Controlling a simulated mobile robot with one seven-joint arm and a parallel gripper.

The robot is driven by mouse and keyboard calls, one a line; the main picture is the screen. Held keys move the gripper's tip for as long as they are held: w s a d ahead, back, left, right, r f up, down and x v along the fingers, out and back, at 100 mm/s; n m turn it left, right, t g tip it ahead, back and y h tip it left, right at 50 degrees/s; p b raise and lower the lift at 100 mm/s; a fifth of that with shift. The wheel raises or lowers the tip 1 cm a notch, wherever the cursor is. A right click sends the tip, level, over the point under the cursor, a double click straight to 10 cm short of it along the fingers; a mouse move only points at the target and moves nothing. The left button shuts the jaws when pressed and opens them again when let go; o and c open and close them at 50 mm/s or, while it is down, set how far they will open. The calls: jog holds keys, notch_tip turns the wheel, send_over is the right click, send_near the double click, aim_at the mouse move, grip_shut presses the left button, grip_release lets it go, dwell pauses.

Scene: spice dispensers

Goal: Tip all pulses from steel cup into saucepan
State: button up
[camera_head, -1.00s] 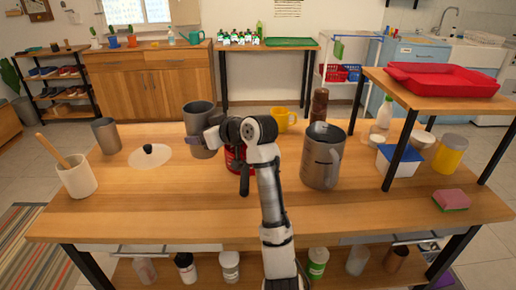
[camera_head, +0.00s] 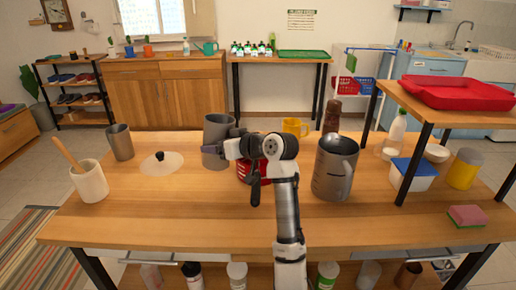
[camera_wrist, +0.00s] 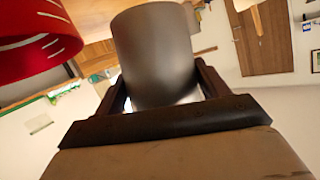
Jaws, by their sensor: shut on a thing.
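The steel cup (camera_head: 217,130) is a grey, tall cup that looks about upright in the head view, with its dark mouth up. My gripper (camera_head: 214,151) is shut around its side. The wrist view shows the cup (camera_wrist: 155,55) between the two fingers. A red vessel (camera_head: 243,172), which I take for the saucepan, stands on the table just right of the cup, mostly hidden behind my gripper and arm. The wrist view shows a red curved wall (camera_wrist: 32,45) with pale slots or marks, apart from the cup. No pulses are visible; the insides of cup and saucepan are hidden.
A grey pitcher (camera_head: 333,170) stands close right of my arm. A yellow mug (camera_head: 293,127) and a brown bottle (camera_head: 332,115) are behind. A white lid (camera_head: 150,165), a small grey cup (camera_head: 120,143) and a utensil crock (camera_head: 90,182) are left. A raised shelf (camera_head: 450,115) is right.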

jog(key=shift+w+d+r+m+y+p, duration=0.1)
jog(key=shift+w+d+m+y+p, duration=0.15)
jog(key=shift+m+y, duration=0.3)
jog(key=shift+w+d+r+m+y+p, duration=0.1)
jog(key=shift+d+m+y+p, duration=0.2)
jog(key=shift+m, duration=0.35)
jog(key=shift+w+d+r+m+y+p, duration=0.35)
jog(key=shift+d+m+y+p, duration=0.15)
jog(key=shift+m, duration=0.2)
jog(key=shift+s+f, duration=0.1)
jog(key=shift+f, duration=0.05)
jog(key=shift+s+a+f+m+y+p, duration=0.1)
jog(key=shift+f+m+y+p, duration=0.1)
jog(key=shift+m+y+p, duration=0.55)
jog(key=shift+a+f+m+y+p, duration=0.1)
jog(key=shift+f+m+y+p, duration=0.1)
jog(key=shift+m, duration=0.95)
jog(key=shift+r+m+t+y+p, duration=0.4)
jog(key=shift+r+m+p, duration=0.3)
jog(key=shift+m+p, duration=0.5)
jog(key=shift+w+d+r+m+t+y+p, duration=0.35)
jog(key=shift+w+d+r+m, duration=0.2)
jog(key=shift+d+m, duration=0.25)
jog(key=shift+w+d+f+m+t, duration=0.15)
jog(key=shift+m+t, duration=0.3)
jog(key=shift+m, duration=0.45)
